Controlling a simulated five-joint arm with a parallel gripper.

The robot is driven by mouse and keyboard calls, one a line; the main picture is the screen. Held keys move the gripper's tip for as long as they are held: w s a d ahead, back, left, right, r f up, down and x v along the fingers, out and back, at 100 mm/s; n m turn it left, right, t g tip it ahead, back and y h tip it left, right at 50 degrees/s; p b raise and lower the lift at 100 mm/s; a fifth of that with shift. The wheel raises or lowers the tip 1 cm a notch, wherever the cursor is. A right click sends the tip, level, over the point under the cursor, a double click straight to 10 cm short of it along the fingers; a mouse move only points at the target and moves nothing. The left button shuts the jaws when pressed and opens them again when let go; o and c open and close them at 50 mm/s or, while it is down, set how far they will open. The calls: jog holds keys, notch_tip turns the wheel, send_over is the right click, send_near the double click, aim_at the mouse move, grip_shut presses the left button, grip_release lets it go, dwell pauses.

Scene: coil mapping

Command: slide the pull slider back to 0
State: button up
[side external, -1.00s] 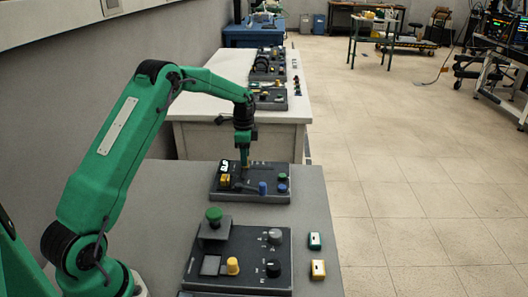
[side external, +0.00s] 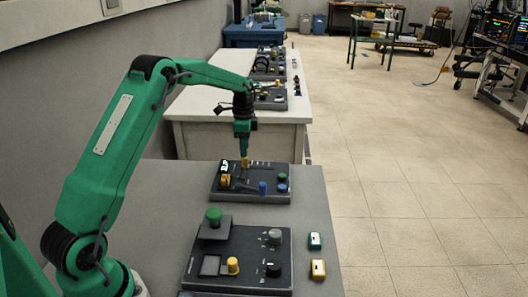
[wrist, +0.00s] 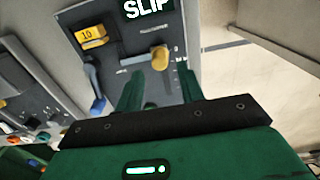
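The far dark control panel (side external: 228,193) on the grey table carries a yellow knob (wrist: 159,58), which looks like the pull slider's handle; the wrist view does not show its setting clearly. In the side view the yellow knob (side external: 245,163) is just below my gripper (side external: 243,153). In the wrist view my gripper (wrist: 160,82) has its two green fingers apart, with nothing between them. The knob appears beyond the fingertips, and I see no contact. A yellow block marked 10 (wrist: 91,37) and a blue lever (wrist: 95,88) are on the same panel, near a SLIP display (wrist: 147,8).
A nearer panel (side external: 250,250) has a green button (side external: 213,214) on a raised block, a yellow knob (side external: 233,265) and dark knobs. Two small boxes (side external: 316,255) lie to its right. A white table (side external: 290,125) with more panels stands behind.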

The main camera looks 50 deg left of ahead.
jog(key=shift+r, duration=1.65)
jog(key=shift+s+d+r, duration=0.15)
jog(key=shift+d+r, duration=0.15)
jog(key=shift+r, duration=0.15)
jog(key=s+d+r+n+t, duration=0.3)
jog(key=s+d+r+n, duration=0.1)
jog(key=s+d+r, duration=0.9)
jog(key=s+d+n+t, duration=0.1)
jog(key=s+d+n, duration=0.1)
jog(key=s, duration=0.7)
jog(key=s+d+f+n+t, duration=0.1)
jog(key=s+d+n, duration=0.2)
jog(key=s, duration=0.6)
jog(key=shift+d+f+t, duration=0.3)
jog(key=shift+d, duration=0.5)
